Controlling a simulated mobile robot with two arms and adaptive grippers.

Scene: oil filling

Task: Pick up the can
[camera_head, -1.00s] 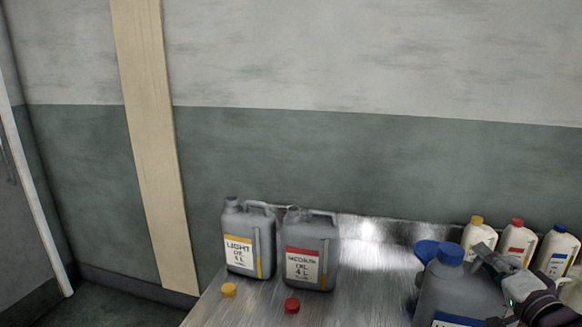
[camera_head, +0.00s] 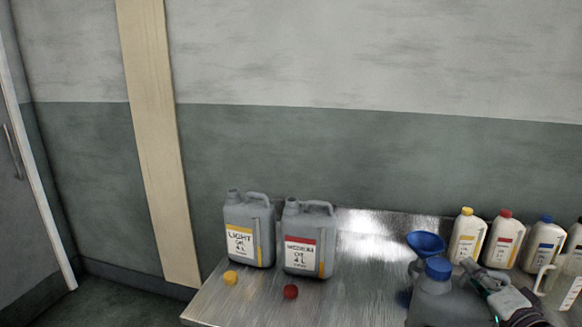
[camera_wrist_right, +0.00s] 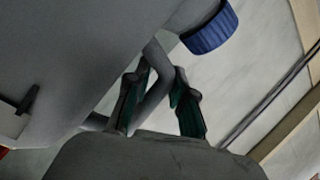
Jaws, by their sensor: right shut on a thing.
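A grey can with a blue cap (camera_head: 437,288) stands at the lower right in the head view, its lower part cut off by the frame edge. My right gripper (camera_head: 480,277) reaches in from the lower right and is at the can's handle. In the right wrist view the two fingers of the right gripper (camera_wrist_right: 161,92) are shut around the grey can's handle (camera_wrist_right: 152,100), with the blue cap (camera_wrist_right: 210,28) just beyond. Whether the can is clear of the table cannot be told. My left gripper is not in view.
Two open grey cans, light oil (camera_head: 247,232) and medium oil (camera_head: 307,240), stand on the metal table (camera_head: 350,290). A yellow cap (camera_head: 231,278) and a red cap (camera_head: 290,291) lie before them. A blue funnel (camera_head: 426,243) and several white bottles (camera_head: 503,243) stand at right.

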